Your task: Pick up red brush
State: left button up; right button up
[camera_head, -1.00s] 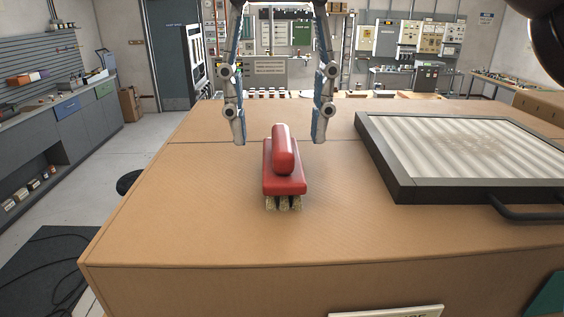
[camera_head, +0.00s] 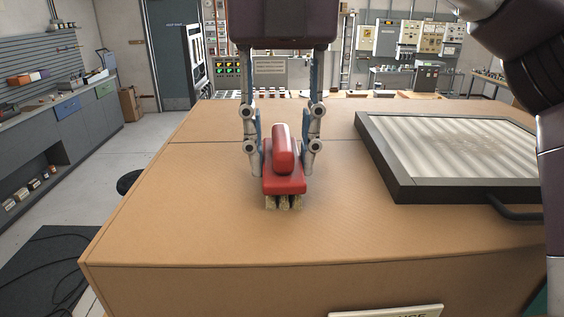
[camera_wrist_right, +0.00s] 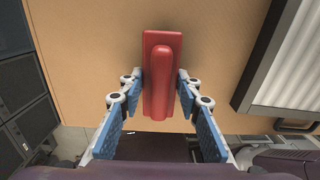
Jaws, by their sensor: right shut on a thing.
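The red brush (camera_head: 284,183) rests on the brown box top, bristles down, with its raised handle upward. My right gripper (camera_head: 282,166) has come down over it from behind, with one finger against each side of the brush. In the right wrist view, the brush (camera_wrist_right: 162,75) lies between the blue-padded fingers of my right gripper (camera_wrist_right: 158,88). The right gripper is shut on the brush. The bristles show at the brush's near end in the head view. My left gripper is not in view.
A black-framed filter panel (camera_head: 400,188) with a handle lies on the box (camera_head: 190,225) to the right of the brush. The box top left of the brush is clear. A workbench (camera_head: 75,125) runs along the left wall.

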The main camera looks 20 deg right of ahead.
aim_at(282, 136)
jog(key=shift+c, duration=1.1)
jog(key=shift+r, duration=0.1)
jog(key=shift+r, duration=4.95)
jog(key=o, duration=0.5)
jog(key=c, duration=0.3)
